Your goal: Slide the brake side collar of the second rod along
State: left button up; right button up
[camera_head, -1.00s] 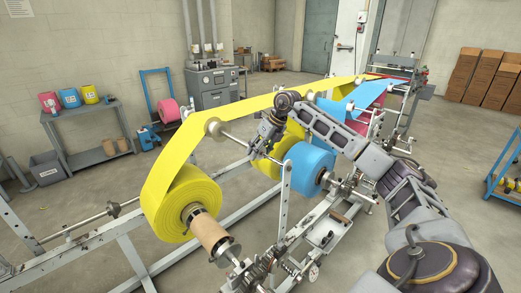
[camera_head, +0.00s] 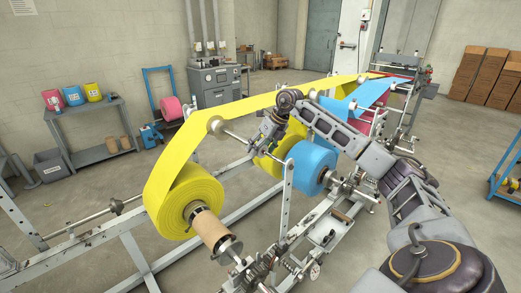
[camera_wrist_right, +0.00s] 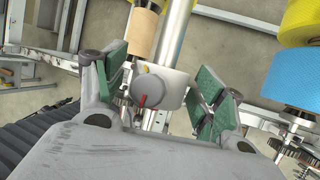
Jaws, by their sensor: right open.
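My right gripper (camera_wrist_right: 163,78) is open. Its green-padded fingers stand on either side of a grey cylindrical collar (camera_wrist_right: 174,88) on a bright rod (camera_wrist_right: 176,35) in the right wrist view. The collar has a round knob (camera_wrist_right: 149,88) with a red mark, facing the camera. In the head view my right gripper (camera_head: 262,144) hangs down between the big yellow roll (camera_head: 182,200) and the blue roll (camera_head: 311,168). The collar cannot be made out there. My left gripper is not in view.
A brown core (camera_head: 213,232) sits on the shaft of the near yellow roll. A yellow web (camera_head: 270,101) runs overhead close to my right wrist. In the wrist view, a yellow roll (camera_wrist_right: 281,22) and a blue roll (camera_wrist_right: 289,80) are at the right, with gears below.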

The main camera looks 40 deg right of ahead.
jog(key=v, duration=1.2)
jog(key=shift+d, duration=0.1)
dwell(0.6)
